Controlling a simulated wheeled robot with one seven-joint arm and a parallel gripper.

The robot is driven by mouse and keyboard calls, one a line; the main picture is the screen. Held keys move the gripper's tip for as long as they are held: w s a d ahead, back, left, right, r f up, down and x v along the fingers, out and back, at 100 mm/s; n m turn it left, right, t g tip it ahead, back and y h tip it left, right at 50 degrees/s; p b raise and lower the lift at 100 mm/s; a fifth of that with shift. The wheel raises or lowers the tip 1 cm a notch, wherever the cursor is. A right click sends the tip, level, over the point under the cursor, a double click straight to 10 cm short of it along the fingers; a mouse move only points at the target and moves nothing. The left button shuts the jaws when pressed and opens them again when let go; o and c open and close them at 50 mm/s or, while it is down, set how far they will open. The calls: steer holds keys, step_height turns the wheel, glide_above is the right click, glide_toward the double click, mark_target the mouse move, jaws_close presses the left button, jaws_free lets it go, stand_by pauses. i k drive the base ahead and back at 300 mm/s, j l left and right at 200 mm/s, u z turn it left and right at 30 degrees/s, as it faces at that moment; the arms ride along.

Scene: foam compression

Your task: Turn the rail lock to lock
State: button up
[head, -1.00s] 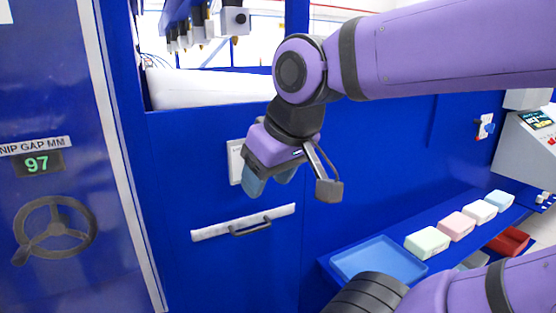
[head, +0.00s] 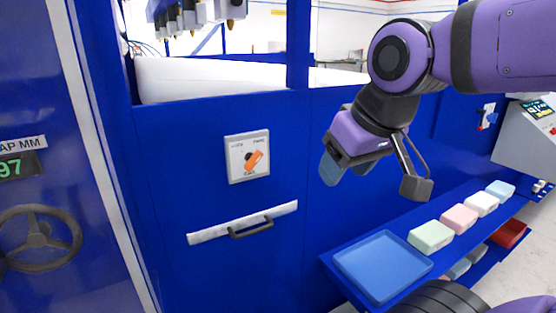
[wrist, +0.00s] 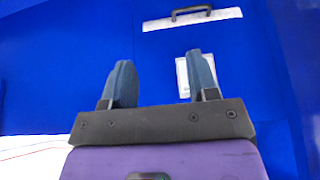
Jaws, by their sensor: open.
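The rail lock is an orange knob (head: 253,158) on a white plate (head: 236,172) on the blue machine panel, left of my gripper in the head view. The knob's handle is tilted up to the right. The small lettering above it is too blurred to read fully. My gripper (head: 347,172) is open and empty, in front of the panel to the right of the plate and not touching it. In the wrist view, the two blue fingers (wrist: 160,72) are spread apart. The white plate (wrist: 182,75) shows there partly, behind the right finger, which hides the knob.
A drawer-like handle (head: 251,228) on a white strip is below the plate. A blue tray (head: 383,265) and several pastel foam blocks (head: 430,236) lie on a shelf at lower right. A handwheel (head: 38,239) is at left. The panel around the lock is clear.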

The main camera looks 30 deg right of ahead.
mark_target(252, 159)
steer(key=j+z, duration=0.2)
steer(key=z, duration=0.2)
steer(key=j+z, duration=0.15)
steer(key=z, duration=0.2)
steer(key=k+j+z, duration=0.1)
steer(key=j, duration=0.35)
steer(key=k+j+z, duration=0.15)
steer(key=j, duration=0.25)
steer(key=k+j+z, duration=0.1)
steer(key=k+j, duration=0.2)
steer(key=k+j+z, duration=0.1)
steer(key=k+j, duration=0.15)
steer(key=j, duration=0.25)
